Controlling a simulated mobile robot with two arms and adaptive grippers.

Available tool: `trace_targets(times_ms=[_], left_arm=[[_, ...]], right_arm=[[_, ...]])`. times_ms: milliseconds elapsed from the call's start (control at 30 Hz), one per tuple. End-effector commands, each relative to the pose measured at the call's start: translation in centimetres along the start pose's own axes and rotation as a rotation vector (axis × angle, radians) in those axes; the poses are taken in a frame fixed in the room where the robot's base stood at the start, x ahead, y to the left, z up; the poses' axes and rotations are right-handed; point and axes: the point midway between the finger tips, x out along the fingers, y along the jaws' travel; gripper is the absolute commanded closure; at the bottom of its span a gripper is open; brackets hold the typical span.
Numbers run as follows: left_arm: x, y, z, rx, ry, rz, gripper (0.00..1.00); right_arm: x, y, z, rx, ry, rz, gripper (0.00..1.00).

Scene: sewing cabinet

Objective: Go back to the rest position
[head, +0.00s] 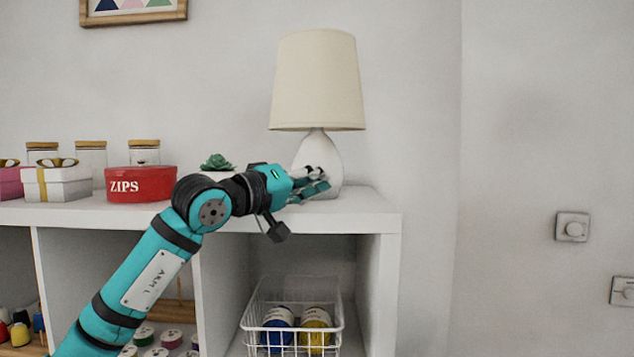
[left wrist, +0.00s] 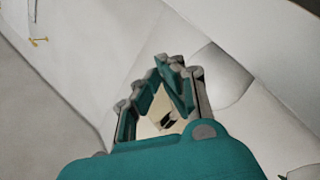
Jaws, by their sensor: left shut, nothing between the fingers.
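My left arm (head: 150,270) reaches up from the lower left in the head view. My left gripper (head: 318,186) is at the cabinet top's front edge, in front of the white lamp base. It is shut with nothing in it. In the left wrist view its teal and grey fingers (left wrist: 166,72) show with a rounded white shape, the lamp base (left wrist: 222,78), close beside them. I cannot tell whether they touch. My right gripper is in neither view.
A lamp (head: 318,80) stands on the white cabinet (head: 375,212). A small plant (head: 217,161), red ZIPS tin (head: 141,184), gift box (head: 58,184) and jars stand left of it. A wire basket (head: 255,298) with two spools is below. The wall right of the cabinet is clear except switches (head: 573,227).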

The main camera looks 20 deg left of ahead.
Motion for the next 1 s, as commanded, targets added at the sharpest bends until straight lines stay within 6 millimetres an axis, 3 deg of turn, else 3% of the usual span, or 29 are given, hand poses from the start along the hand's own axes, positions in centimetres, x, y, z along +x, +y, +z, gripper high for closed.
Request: trace_targets(times_ms=[433, 567, 667, 733, 833, 933, 1000], left_arm=[[-0.5, 0.4, 0.6, -0.007, -0.003, 0.003, 1.00], [0.1, 0.6, 3.4, -0.127, -0.056, 0.074, 1.00], [0.5, 1.4, 8.4, -0.402, -0.158, 0.215, 1.00], [0.0, 2.1, 11.9, -0.708, -0.244, 0.341, 1.00], [-2.0, 2.2, 14.8, -1.236, -0.347, 0.513, 1.00], [-4.4, -0.3, 15.4, -1.810, -0.386, 0.665, 1.00], [-6.1, -4.0, 15.5, -2.220, -0.363, 0.768, 1.00]], right_arm=[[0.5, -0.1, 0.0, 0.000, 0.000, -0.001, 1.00], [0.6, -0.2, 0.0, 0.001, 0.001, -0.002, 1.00], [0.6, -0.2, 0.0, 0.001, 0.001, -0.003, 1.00], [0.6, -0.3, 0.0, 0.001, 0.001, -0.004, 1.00], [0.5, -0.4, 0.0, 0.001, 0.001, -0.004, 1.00], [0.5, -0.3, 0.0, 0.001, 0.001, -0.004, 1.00], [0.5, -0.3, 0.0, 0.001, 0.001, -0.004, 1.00]])
